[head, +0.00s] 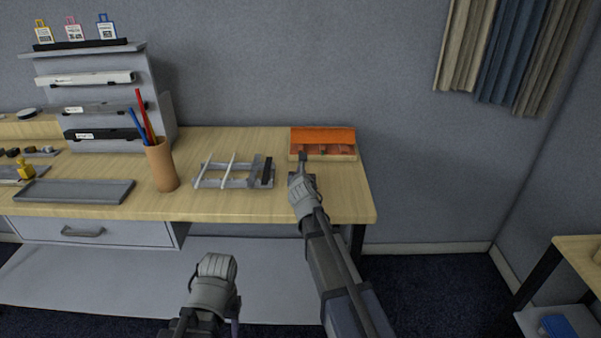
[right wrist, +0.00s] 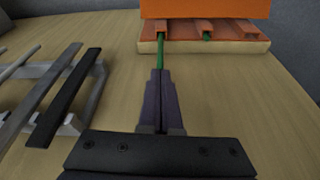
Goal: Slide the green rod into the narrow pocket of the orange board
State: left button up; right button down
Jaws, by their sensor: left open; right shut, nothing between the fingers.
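The orange board (head: 322,136) is at the back right of the table, on a pale wooden base; it also shows in the right wrist view (right wrist: 205,9). A thin green rod (right wrist: 163,54) runs from the board's left part toward my right gripper. I cannot tell how deep it sits in a pocket. A second green piece (right wrist: 206,37) shows at another slot. My right gripper (right wrist: 159,72) is shut in front of the board, fingertips at the rod's near end, with nothing held. My left gripper (head: 217,266) is open in front of the table, its fingers mostly hidden.
A grey rack (head: 208,182) holding white bars and a black bar (right wrist: 64,95) stands left of my right gripper. A brown pencil cup (head: 161,166), a grey tray (head: 75,191) and a shelf stand (head: 108,95) are farther left. The table's right end is clear.

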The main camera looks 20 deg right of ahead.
jog(key=shift+w+d, duration=0.35)
jog(key=shift+w, duration=0.9)
jog(key=shift+w+d, duration=0.35)
jog(key=shift+w, duration=0.85)
jog(key=shift+w+d, duration=0.35)
jog(key=shift+w, duration=0.9)
jog(key=shift+s, duration=0.2)
jog(key=shift+s+a, duration=0.25)
jog(key=shift+s, duration=0.45)
jog(key=shift+s+a, duration=0.2)
jog(key=shift+s, duration=0.5)
jog(key=p+v, duration=0.2)
jog(key=v, duration=0.6)
